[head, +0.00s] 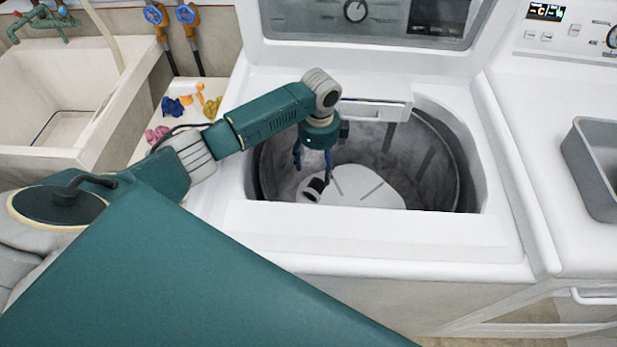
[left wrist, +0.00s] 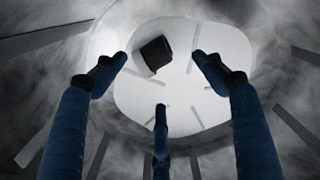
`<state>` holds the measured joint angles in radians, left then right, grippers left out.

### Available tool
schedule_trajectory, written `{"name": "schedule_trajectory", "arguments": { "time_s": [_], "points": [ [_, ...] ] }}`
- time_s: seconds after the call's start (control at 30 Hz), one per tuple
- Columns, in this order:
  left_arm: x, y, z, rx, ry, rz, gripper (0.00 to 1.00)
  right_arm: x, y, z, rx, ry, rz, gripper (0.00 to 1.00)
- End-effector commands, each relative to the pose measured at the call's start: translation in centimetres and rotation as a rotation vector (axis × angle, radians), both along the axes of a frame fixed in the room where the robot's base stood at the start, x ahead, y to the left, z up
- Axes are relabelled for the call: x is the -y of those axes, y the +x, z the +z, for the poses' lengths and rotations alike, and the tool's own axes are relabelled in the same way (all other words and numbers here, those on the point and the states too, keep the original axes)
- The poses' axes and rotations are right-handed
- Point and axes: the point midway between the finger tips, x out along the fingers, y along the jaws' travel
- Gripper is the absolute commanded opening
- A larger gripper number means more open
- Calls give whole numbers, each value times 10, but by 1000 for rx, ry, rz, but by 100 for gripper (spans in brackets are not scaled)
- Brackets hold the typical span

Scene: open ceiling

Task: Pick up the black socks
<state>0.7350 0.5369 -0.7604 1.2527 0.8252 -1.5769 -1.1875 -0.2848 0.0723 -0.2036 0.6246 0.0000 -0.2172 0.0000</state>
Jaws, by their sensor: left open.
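A small black item, which looks like the rolled black socks (head: 317,184), lies on the pale round bottom of the washer drum (head: 370,190). It also shows in the left wrist view (left wrist: 155,52), a dark bundle beyond the fingertips, slightly left of centre. My left gripper (head: 313,168) points down into the open drum, just above the socks. Its blue fingers are spread and empty in the left wrist view (left wrist: 160,76), apart from the socks. My right gripper is not in view.
The top-load washer (head: 370,255) has its lid raised; the drum rim surrounds my left wrist. A grey bin (head: 590,165) stands on the machine at right. A sink (head: 70,100) is at left, with small coloured items (head: 172,106) on the ledge beside it.

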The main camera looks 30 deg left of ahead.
Motion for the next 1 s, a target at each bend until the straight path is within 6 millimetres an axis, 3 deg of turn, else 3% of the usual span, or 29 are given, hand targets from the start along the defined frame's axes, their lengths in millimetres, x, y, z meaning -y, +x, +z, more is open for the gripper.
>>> {"name": "schedule_trajectory", "arguments": {
  "time_s": [0.1,0.23,0.57,0.8,1.0],
  "points": [
    [-1,-4,-12,-16,-1,-12,70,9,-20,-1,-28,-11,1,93],
    [-1,-5,-34,-15,0,-12,70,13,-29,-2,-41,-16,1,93],
    [-3,-5,-64,-11,0,-11,70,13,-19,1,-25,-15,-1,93],
    [-5,-10,-100,-11,-1,-10,70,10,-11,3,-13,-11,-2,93],
    [-5,-10,-109,-9,0,-11,70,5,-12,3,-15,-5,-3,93]
  ]
}}
